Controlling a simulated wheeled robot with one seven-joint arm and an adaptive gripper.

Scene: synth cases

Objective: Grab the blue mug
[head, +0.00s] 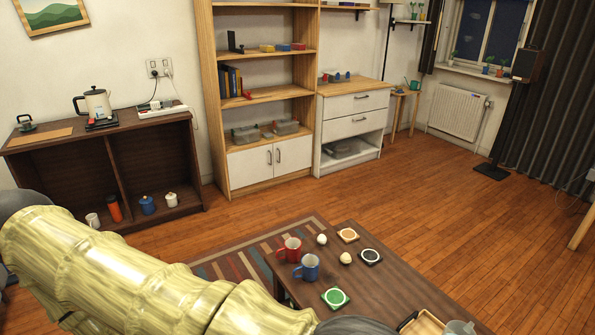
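The blue mug (310,268) stands upright near the left edge of the low dark wooden table (385,285). A red mug (292,250) stands just behind it and to its left, very close; I cannot tell if they touch. My pale yellow arm crosses the lower left of the head view, in front of the table. My gripper is not visible, so its state is hidden. Nothing is seen holding the blue mug.
On the table are two pale round items (345,258), a green coaster (335,298), a dark coaster (370,256), an orange-brown coaster (348,235) and a light tray (428,324). A blue lidded jar (147,205) is in the dark cabinet.

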